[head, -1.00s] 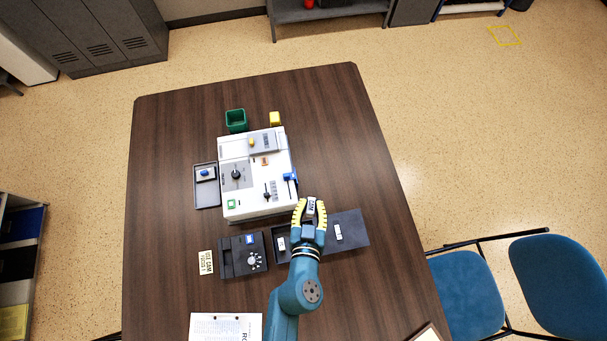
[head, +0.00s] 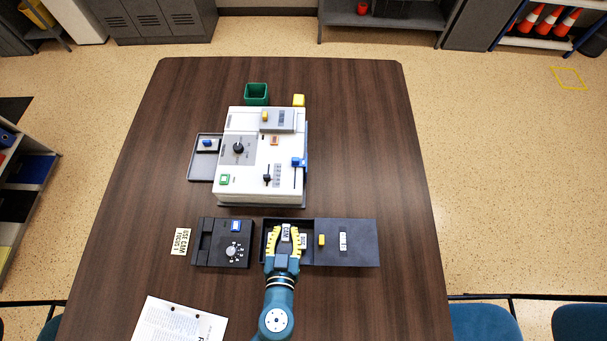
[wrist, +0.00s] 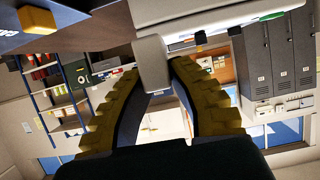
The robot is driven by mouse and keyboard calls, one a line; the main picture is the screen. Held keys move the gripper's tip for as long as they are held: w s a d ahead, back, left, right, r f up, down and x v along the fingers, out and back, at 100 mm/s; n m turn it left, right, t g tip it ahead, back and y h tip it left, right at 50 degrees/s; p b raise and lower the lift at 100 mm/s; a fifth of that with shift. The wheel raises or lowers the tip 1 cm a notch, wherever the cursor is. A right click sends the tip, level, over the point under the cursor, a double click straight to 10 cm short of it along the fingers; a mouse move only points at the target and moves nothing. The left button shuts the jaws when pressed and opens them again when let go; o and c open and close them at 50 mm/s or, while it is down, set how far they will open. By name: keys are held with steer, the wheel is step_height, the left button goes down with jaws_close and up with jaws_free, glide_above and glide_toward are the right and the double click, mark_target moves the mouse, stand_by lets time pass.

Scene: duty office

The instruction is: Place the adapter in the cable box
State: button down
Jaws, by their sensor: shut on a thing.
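The adapter (head: 286,234) is a small grey block with a white label reading "CAM". My gripper (head: 285,240), with yellow ridged fingers, is shut on it; in the wrist view the pale block (wrist: 152,62) sits between the fingertips. The cable box (head: 264,226) is a dark low tray in front of the white machine. Its lid (head: 360,255) is slid to the right, with a yellow knob and a white label. My gripper and the adapter are over the open left part of the tray and hide most of its inside. I cannot tell how high the adapter is above the floor.
A dark control box (head: 208,256) with a dial stands close left of the tray. The white machine (head: 245,190) stands behind. A small grey tray (head: 195,172), a green bin (head: 257,94), a note card (head: 181,241) and a paper (head: 175,325) are also on the table. The table's right side is clear.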

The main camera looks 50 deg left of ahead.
steer(key=f+b, duration=0.7)
steer(key=f, duration=0.4)
steer(key=shift+s, duration=0.2)
steer(key=c, duration=1)
jaws_free()
steer(key=shift+c, duration=0.2)
steer(key=shift+d+r, duration=0.1)
steer(key=shift+r, duration=0.25)
steer(key=p+v, duration=0.5)
steer(key=v, duration=0.4)
steer(key=shift+r+p, duration=0.15)
steer(key=shift+p, duration=0.2)
steer(key=shift+s+d+r+p, duration=0.1)
steer(key=shift+s+d+p, duration=0.25)
steer(key=shift+d, duration=0.2)
steer(key=shift+s+d+r+p, duration=0.2)
steer(key=shift+s+d+p, duration=0.15)
steer(key=shift+s, duration=0.25)
